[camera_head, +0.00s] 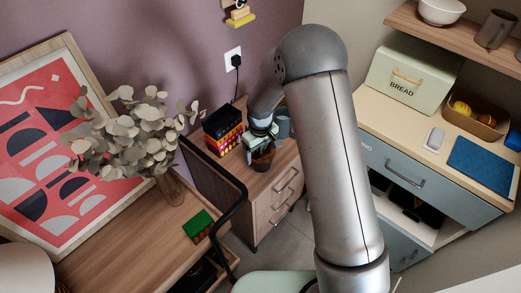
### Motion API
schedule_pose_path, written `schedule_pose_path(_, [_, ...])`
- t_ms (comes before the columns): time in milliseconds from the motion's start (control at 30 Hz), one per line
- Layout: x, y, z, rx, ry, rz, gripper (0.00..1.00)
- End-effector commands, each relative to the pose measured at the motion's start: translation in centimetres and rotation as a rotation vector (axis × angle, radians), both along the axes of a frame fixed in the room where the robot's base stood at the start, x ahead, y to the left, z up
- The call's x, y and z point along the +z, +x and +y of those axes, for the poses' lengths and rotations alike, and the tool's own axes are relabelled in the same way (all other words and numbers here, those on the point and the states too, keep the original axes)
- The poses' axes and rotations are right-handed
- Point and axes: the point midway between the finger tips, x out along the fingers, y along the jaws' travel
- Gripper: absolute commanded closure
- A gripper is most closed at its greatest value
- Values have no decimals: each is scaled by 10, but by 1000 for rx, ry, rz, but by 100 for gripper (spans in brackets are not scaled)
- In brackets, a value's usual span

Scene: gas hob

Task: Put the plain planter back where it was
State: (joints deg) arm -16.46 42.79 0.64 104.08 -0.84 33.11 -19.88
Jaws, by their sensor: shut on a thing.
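My gripper (262,139) reaches down over the small wooden drawer cabinet (282,178) by the purple wall. It is shut on a small dark brown planter (262,161), which is partly hidden by the fingers. The planter looks upright and is at or just above the cabinet top; I cannot tell whether it touches. A blue-grey pot (284,127) stands behind and to the right of the gripper, partly hidden by my arm. At this size I cannot make out any pattern on either one.
A stack of colourful boxes (223,129) stands left of the gripper on the cabinet. A wooden desk (120,240) with a leafy vase (170,187) is at left. A counter with a bread box (410,76) is at right. Bare cabinet top lies near the front edge.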

Motion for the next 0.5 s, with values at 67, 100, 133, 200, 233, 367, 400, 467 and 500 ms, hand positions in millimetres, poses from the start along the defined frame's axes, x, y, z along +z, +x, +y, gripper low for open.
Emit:
schedule_pose_path(67, [-2,0,0,0,1,-1,54])
schedule_pose_path(100, [-4,0,0,0,1,-1,54])
schedule_pose_path(133, [-5,0,0,0,1,-1,54])
schedule_pose_path(200, [-3,0,0,0,0,0,0])
schedule_pose_path(233, [-3,0,0,0,0,0,0])
schedule_pose_path(367, [-3,0,0,0,0,0,0])
schedule_pose_path(400, [-3,0,0,0,0,0,0])
schedule_pose_path(467, [-1,0,0,0,0,0,0])
schedule_pose_path(500, [2,0,0,0,0,0,0])
